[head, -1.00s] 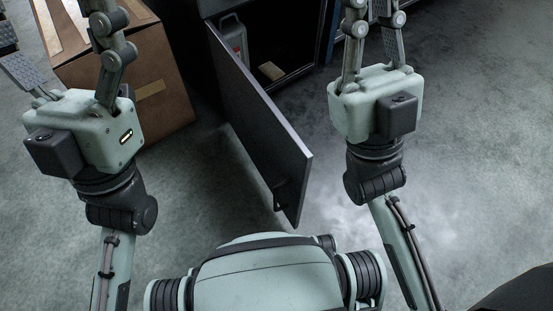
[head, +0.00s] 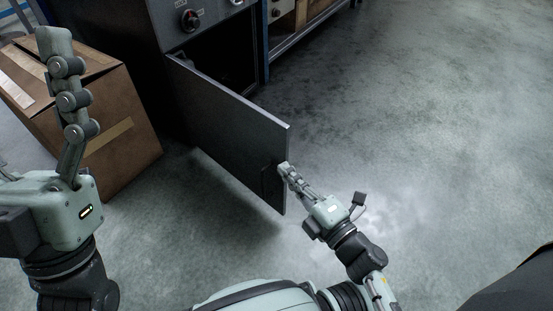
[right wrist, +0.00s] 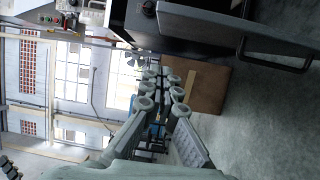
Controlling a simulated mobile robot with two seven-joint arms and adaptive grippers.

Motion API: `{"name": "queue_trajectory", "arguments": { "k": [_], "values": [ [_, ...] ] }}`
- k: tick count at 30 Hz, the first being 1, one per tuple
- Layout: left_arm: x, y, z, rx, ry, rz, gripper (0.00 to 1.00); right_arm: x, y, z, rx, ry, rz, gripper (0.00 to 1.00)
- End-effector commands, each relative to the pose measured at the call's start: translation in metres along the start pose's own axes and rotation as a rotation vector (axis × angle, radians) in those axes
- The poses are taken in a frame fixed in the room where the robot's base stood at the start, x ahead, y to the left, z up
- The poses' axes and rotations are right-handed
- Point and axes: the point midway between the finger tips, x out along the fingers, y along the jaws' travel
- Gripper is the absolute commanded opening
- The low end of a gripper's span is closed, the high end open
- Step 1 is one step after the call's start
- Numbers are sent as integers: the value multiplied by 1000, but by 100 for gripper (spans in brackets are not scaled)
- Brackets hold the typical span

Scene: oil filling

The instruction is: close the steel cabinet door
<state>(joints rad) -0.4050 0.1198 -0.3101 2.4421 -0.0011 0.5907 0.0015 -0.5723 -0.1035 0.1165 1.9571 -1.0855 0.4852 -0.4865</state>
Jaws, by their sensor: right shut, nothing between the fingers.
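The steel cabinet door (head: 225,130) is a dark grey panel standing open, swung out from the cabinet (head: 205,55) toward me. A dark handle (head: 266,182) is near its free edge. My right gripper (head: 285,170) is shut and empty, its tips at the door's free edge in the head view; I cannot tell whether they touch. In the right wrist view the closed fingers (right wrist: 165,75) point toward a cardboard box, and the door (right wrist: 225,30) with its bar handle shows at upper right. My left gripper (head: 58,50) is raised at the left, away from the door; only one finger shows clearly.
A cardboard box (head: 125,150) stands on the floor left of the door, close to the cabinet. A blue-framed shelf or bench (head: 300,35) is right of the cabinet. The concrete floor to the right (head: 430,130) is clear.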

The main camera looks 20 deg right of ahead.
Motion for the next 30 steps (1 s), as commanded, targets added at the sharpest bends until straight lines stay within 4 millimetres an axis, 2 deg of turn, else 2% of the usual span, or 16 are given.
{"name": "queue_trajectory", "arguments": {
  "k": [3,8,11,22,25,30],
  "values": [
    [-1,1,1,-1,-11,1,78,-6,-16,6,-44,-19,-44,0],
    [-2,1,3,-3,-17,0,78,2,-20,8,-57,-22,-53,0],
    [-3,1,4,-3,-19,0,78,18,-20,9,-57,-22,-50,0],
    [-1,0,5,-2,-5,-8,78,95,-23,10,-55,-21,-50,0],
    [-1,-1,3,-1,9,-7,78,97,-24,27,-57,-22,-53,0],
    [-2,-1,-3,-1,38,-6,78,101,-23,43,-54,-21,-52,0]
  ]
}}
